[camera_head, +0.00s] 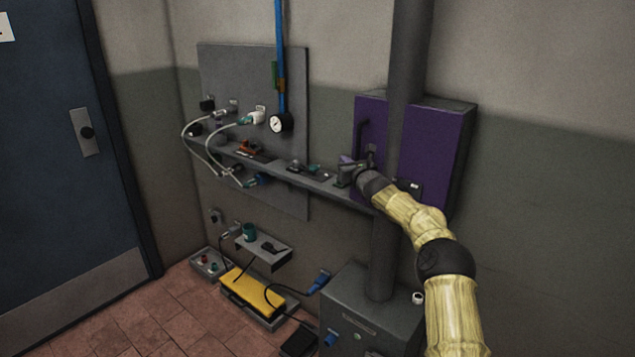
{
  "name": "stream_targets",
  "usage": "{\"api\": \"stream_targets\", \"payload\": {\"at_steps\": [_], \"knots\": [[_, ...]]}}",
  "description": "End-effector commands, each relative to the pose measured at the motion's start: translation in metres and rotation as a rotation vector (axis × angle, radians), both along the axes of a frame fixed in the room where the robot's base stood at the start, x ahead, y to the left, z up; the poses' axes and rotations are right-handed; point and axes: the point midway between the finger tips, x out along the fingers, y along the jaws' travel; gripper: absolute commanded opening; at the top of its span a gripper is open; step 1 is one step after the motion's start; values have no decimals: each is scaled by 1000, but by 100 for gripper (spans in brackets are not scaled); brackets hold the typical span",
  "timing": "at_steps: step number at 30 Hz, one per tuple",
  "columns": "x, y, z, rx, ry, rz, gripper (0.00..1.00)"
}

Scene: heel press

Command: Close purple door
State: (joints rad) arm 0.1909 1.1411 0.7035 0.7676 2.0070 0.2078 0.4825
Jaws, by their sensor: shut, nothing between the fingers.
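My gripper (346,170) is shut and empty, at the lower left of the door, just below the handle. I cannot tell whether it touches the door.
A narrow grey shelf (330,187) with small fittings runs left from the gripper. A grey machine box (365,315) stands below. Floor is free at the left before a blue door (50,130).

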Motion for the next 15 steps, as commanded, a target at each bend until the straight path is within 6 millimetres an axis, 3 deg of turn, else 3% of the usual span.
{"api": "stream_targets", "payload": {"at_steps": [1,8,15], "knots": [[1,-12,-7,-4,2,-18,0],[-7,-5,-7,-5,1,-16,0],[-18,25,-6,-4,1,9,0]]}}
